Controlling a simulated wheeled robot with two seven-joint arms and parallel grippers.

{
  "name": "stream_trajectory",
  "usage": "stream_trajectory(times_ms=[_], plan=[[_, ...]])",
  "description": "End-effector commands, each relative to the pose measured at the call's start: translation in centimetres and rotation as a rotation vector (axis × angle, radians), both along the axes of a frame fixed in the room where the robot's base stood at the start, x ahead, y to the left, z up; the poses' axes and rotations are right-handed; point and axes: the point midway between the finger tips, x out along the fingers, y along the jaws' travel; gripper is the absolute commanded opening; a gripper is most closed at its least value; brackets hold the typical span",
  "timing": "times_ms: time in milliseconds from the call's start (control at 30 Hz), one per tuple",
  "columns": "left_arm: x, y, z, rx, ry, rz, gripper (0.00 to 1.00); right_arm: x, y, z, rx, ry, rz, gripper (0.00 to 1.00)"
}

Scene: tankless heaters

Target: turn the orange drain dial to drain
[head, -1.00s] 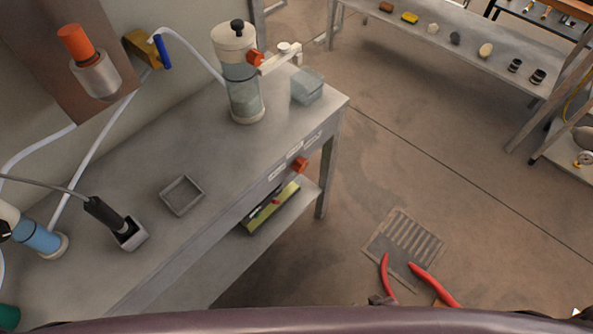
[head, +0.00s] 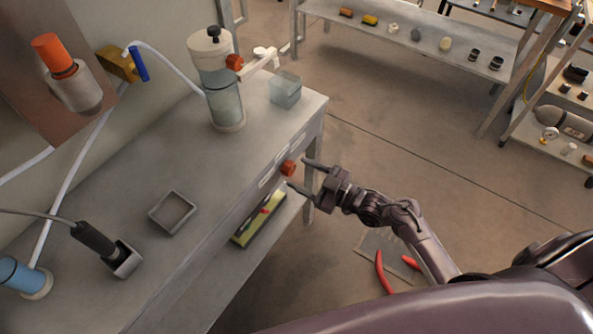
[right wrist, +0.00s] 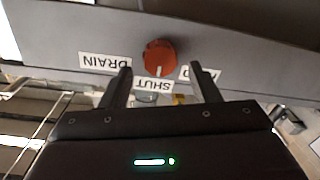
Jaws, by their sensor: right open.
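The orange drain dial (head: 288,168) is on the front edge of the bench. In the right wrist view the round dial (right wrist: 160,55) has a white mark pointing at the SHUT label (right wrist: 153,86). The DRAIN label (right wrist: 105,63) is left of the dial there, and a third label (right wrist: 203,73) on the right is partly hidden by a finger. My right gripper (head: 297,172) is open, its fingers pointing at the dial from the right. In the right wrist view the dial lies between and beyond the fingertips (right wrist: 165,75); contact is not visible. My left gripper is not in view.
The bench (head: 130,225) holds a clear canister (head: 226,105) with an orange knob, a clear box (head: 285,90), a grey tray (head: 172,212) and a black-handled tool (head: 92,238). A lower shelf holds a yellow-green case (head: 258,222). Red-handled pliers (head: 382,272) lie on the floor.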

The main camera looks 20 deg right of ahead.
Motion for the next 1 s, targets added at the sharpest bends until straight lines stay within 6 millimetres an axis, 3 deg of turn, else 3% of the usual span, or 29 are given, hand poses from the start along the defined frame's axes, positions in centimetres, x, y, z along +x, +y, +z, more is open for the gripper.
stream_trajectory(times_ms=[200,467,800,1000], plan=[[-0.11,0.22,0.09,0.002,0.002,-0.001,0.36,1.41,1.18,-0.04,-0.001,0.001,-0.001,0.56],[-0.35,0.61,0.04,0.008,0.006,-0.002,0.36,1.50,1.30,-0.10,-0.001,0.003,-0.001,0.56],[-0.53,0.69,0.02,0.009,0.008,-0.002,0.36,1.48,1.27,-0.11,-0.001,0.003,-0.001,0.13],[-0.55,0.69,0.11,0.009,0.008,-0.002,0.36,1.47,1.26,-0.08,0.006,0.009,-0.001,0.11]])
